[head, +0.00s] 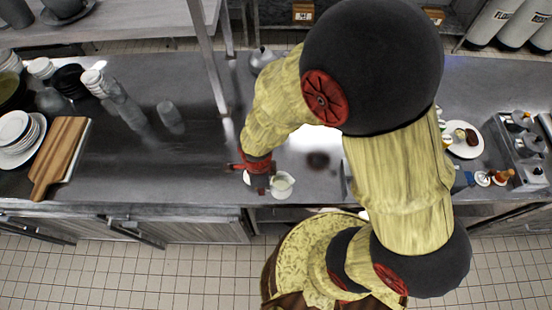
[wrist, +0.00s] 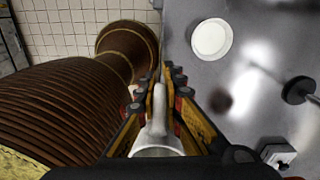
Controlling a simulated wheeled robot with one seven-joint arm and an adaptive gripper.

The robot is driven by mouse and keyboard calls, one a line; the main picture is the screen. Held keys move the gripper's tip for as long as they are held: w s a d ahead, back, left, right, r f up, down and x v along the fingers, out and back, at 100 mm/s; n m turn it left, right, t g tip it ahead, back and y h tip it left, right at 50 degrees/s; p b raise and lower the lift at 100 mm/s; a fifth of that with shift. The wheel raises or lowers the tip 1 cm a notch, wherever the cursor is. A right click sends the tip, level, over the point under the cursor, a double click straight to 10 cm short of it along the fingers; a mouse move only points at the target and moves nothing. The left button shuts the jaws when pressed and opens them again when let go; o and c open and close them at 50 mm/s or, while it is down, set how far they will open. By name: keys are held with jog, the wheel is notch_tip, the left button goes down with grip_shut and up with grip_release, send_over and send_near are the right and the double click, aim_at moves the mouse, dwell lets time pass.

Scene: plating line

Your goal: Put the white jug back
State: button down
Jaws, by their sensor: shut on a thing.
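The lower part of the jug is cut off by my gripper body. I cannot tell whether its base touches the counter.
A small white round dish (wrist: 212,38) lies on the counter close by. A wooden board (head: 62,158) and stacked plates (head: 18,135) are at the left. A grey kettle (head: 262,60) stands behind. A plate of food (head: 463,140) is at the right. The counter left of my gripper has free room.

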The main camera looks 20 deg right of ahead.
jog(key=w+d+f, duration=0.1)
jog(key=w+f, duration=0.2)
jog(key=w, duration=0.1)
jog(key=w+d+f, duration=0.2)
jog(key=w+f, duration=0.1)
jog(key=w, duration=0.1)
jog(key=w+d+f+p, duration=0.1)
jog(key=w+d+f, duration=0.1)
jog(key=w, duration=0.1)
jog(key=shift+w+f, duration=0.4)
jog(key=shift+w+d+f, duration=0.2)
jog(key=shift+f, duration=0.15)
jog(key=shift+w+f, duration=0.1)
jog(key=shift+f, duration=1.55)
jog(key=shift+f, duration=0.1)
jog(key=c, duration=2.4)
grip_release()
jog(key=shift+f, duration=0.1)
jog(key=o, duration=0.5)
